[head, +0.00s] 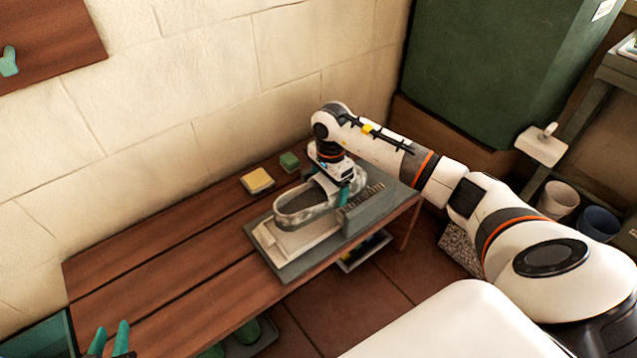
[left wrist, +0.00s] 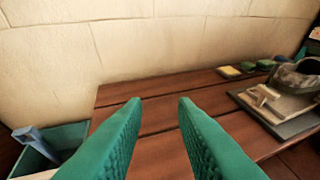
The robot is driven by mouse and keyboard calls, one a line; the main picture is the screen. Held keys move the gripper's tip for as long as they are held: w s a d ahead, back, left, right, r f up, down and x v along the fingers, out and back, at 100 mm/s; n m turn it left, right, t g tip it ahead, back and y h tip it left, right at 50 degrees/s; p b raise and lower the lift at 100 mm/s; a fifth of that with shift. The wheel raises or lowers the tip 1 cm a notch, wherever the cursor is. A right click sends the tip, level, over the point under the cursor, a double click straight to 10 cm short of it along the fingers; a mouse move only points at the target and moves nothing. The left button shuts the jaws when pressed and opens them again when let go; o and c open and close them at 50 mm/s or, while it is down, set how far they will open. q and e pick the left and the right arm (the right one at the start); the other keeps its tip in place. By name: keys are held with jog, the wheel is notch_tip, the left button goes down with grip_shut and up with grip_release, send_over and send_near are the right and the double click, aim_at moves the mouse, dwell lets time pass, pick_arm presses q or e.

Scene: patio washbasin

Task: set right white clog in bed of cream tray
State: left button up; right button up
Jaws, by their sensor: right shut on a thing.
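The white clog (head: 304,203), marbled with grey and with a dark inside, is over the cream tray (head: 285,244). It also shows at the right edge of the left wrist view (left wrist: 296,80). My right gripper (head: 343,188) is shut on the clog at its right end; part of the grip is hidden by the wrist. I cannot tell whether the clog touches the tray. The tray's bed is mostly hidden under the clog. My left gripper (head: 109,340) is open and empty near the bench's front left; its teal fingers stand apart in the left wrist view (left wrist: 160,105).
The tray sits on a grey board (head: 262,252) with a raised grey block on its right. A yellow sponge (head: 257,181) and a green block (head: 289,161) lie behind. The bench's left half (head: 150,265) is clear. A teal bin (left wrist: 50,150) stands left.

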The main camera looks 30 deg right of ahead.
jog(key=shift+d+f, duration=0.15)
jog(key=shift+f, duration=0.2)
jog(key=shift+f+b, duration=0.4)
jog(key=shift+b, duration=0.1)
jog(key=shift+f+b, duration=0.3)
jog(key=shift+f, duration=0.15)
jog(key=shift+f+b, duration=0.3)
jog(key=shift+f, duration=0.1)
jog(key=shift+f+b, duration=0.35)
jog(key=shift+f, duration=0.1)
pick_arm(q)
notch_tip(320, 180, up, 13)
jog(key=d+t+h, duration=0.2)
jog(key=t+h, duration=0.1)
jog(key=t, duration=0.6)
jog(key=shift+w+r+m+t+b, duration=0.2)
jog(key=shift+w+m+t+b, duration=0.1)
jog(key=shift+w+t+b, duration=0.1)
pick_arm(e)
jog(key=shift+f, duration=0.5)
pick_arm(q)
jog(key=shift+d, duration=0.1)
